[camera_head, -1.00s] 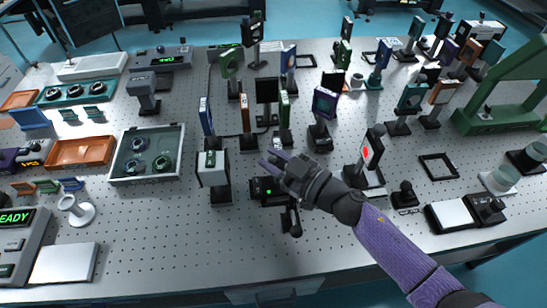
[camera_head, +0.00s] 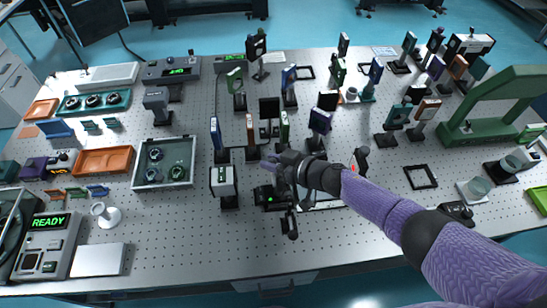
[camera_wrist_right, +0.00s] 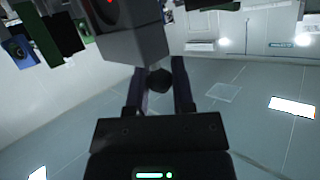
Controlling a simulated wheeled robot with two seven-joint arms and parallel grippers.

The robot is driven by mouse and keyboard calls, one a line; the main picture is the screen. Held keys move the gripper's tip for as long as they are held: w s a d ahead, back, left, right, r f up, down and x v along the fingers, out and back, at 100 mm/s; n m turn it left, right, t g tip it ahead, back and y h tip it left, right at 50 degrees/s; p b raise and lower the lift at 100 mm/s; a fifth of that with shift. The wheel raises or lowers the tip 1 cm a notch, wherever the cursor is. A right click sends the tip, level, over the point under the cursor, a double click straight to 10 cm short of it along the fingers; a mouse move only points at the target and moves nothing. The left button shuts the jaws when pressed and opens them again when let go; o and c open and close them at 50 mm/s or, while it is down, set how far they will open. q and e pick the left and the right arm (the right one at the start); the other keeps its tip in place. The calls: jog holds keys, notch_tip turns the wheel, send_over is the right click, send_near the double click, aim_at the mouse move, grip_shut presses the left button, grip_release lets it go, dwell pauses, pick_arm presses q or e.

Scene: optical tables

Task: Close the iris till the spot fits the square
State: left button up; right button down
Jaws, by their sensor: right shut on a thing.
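My right gripper (camera_head: 272,168) reaches in from the right over the middle of the table, near a black box with a green light (camera_head: 268,197). In the right wrist view, its two fingers (camera_wrist_right: 160,88) are shut on a dark round knob (camera_wrist_right: 158,79) below a grey block (camera_wrist_right: 137,38). A dark face with a red glow (camera_wrist_right: 110,5) shows above that block. In the head view, a screen with a red spot (camera_head: 355,168) stands behind my right arm, which hides most of it. I cannot make out the square or the iris opening. My left gripper is not in view.
Several upright optic mounts stand close behind and beside the right gripper, including a white-faced one (camera_head: 223,182) to its left. A grey tray (camera_head: 135,175) and an orange tray (camera_head: 83,163) lie further left.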

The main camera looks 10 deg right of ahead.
jog(key=shift+w+g+p, duration=0.25)
jog(key=shift+g+p, duration=0.05)
dwell(0.4)
jog(key=shift+c, duration=2.4)
grip_release()
jog(key=shift+s+d+r+p, duration=0.15)
jog(key=shift+d+r+p, duration=0.1)
jog(key=shift+p, duration=0.1)
jog(key=p+v, duration=0.4)
jog(key=v, duration=0.5)
